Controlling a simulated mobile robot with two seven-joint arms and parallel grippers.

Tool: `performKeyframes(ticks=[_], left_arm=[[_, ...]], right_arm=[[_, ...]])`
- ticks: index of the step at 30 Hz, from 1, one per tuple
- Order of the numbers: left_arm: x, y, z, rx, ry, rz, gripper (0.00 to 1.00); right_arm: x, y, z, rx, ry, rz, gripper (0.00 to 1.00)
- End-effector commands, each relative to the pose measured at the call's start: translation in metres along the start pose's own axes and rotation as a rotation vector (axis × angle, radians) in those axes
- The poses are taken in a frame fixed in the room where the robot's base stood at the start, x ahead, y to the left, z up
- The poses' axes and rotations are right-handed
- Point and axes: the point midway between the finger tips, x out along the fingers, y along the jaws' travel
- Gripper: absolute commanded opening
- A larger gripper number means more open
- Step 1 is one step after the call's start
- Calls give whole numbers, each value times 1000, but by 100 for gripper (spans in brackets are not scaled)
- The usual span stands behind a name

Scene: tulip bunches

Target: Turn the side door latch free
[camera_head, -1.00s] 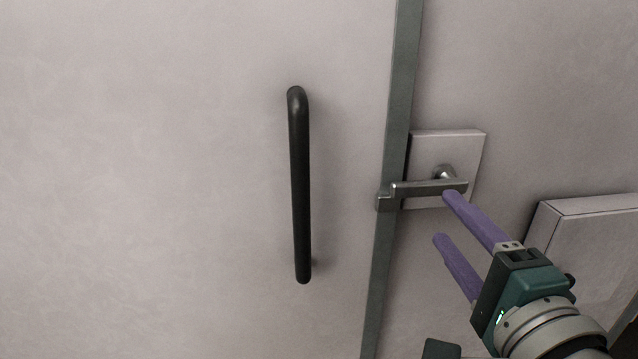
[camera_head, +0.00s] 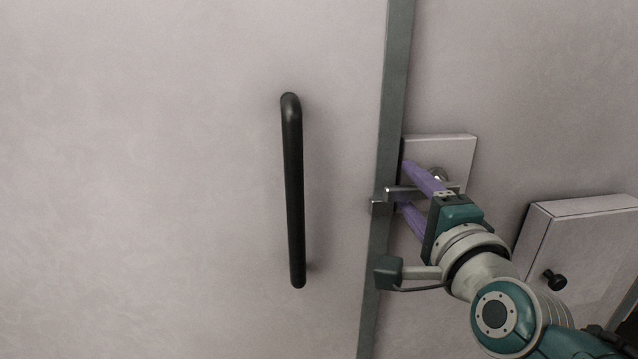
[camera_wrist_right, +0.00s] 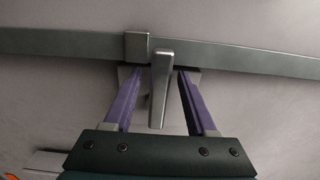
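The side door latch (camera_head: 398,192) is a grey metal lever on a pale square plate (camera_head: 455,150) beside the door frame. It lies roughly level, its tip at a small catch (camera_head: 379,207) on the frame. My right gripper (camera_head: 404,186) is open, with one purple finger above the lever and the other below it. In the right wrist view the lever (camera_wrist_right: 160,88) stands between the two spread fingers (camera_wrist_right: 155,78), with gaps on both sides. Part of the lever is hidden behind the fingers in the head view. My left gripper is not in view.
A long black vertical pull handle (camera_head: 293,190) is on the pale door (camera_head: 150,180) to the left. A grey frame strip (camera_head: 391,100) runs beside the latch. A pale box with a black knob (camera_head: 580,240) juts out at the lower right.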

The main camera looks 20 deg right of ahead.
Motion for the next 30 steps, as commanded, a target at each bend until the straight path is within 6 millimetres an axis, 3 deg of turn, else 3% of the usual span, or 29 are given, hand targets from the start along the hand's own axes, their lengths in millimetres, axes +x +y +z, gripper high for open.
performKeyframes(ticks=[2, 15, 30], left_arm=[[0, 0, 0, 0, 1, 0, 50], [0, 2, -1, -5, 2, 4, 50], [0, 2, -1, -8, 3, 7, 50]], right_arm=[[0, 0, 0, 0, 0, 0, 47], [0, 0, 0, 0, 0, 0, 0], [0, 0, 0, 0, 0, 0, 0]])
